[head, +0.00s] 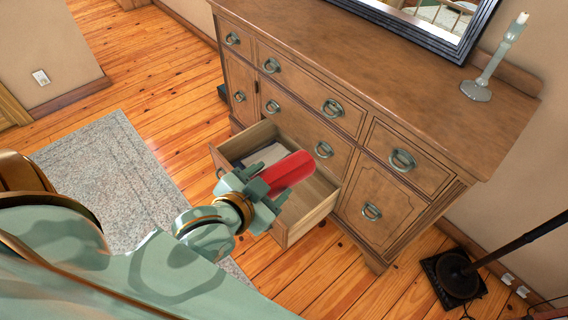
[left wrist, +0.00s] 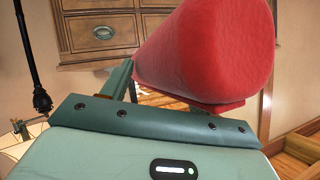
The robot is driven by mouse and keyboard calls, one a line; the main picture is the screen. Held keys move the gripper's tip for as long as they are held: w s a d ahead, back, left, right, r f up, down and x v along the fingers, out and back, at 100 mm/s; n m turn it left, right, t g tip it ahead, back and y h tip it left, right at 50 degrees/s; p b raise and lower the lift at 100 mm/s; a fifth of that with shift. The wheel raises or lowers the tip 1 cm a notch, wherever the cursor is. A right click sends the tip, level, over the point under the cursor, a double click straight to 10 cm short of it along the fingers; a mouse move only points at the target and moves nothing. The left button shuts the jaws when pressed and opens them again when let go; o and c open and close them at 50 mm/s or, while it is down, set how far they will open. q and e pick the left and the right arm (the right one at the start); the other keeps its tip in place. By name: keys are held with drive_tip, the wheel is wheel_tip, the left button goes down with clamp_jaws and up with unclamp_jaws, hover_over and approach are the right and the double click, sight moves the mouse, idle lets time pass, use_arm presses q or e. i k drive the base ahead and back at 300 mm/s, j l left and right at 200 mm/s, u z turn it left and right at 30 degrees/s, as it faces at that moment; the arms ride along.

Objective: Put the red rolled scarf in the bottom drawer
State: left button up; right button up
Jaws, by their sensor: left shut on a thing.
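The red rolled scarf (head: 287,172) is held in my left gripper (head: 262,190), which is shut on it. In the head view the scarf is tilted and lies above the open bottom drawer (head: 320,210). In the left wrist view the scarf (left wrist: 205,50) fills the upper middle, in front of the gripper's green body. The drawer is pulled out from the dresser (head: 270,110), and a pale folded item (head: 265,156) lies inside it. The scarf and gripper hide part of the drawer's inside. My right gripper is not in view.
The dresser's other drawers and doors are shut. A candlestick (head: 480,85) and a dark-framed mirror (head: 440,35) stand on its top. A grey rug (head: 105,180) lies at left on the plank floor. A dark stand base (head: 455,275) is at lower right.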

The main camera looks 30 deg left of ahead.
sight(286, 213)
drive_tip(key=k+z, duration=0.15)
drive_tip(key=z, duration=2)
drive_tip(key=k+j+z, duration=0.15)
drive_tip(key=k+j, duration=0.25)
drive_tip(key=j, duration=0.3)
drive_tip(key=k+j+z, duration=0.2)
drive_tip(key=k+j, duration=0.25)
drive_tip(key=j, duration=0.25)
drive_tip(key=k+j+z, duration=0.15)
drive_tip(key=k+j, duration=0.3)
drive_tip(key=j, duration=0.15)
drive_tip(key=k+j, duration=0.65)
drive_tip(key=j, duration=0.15)
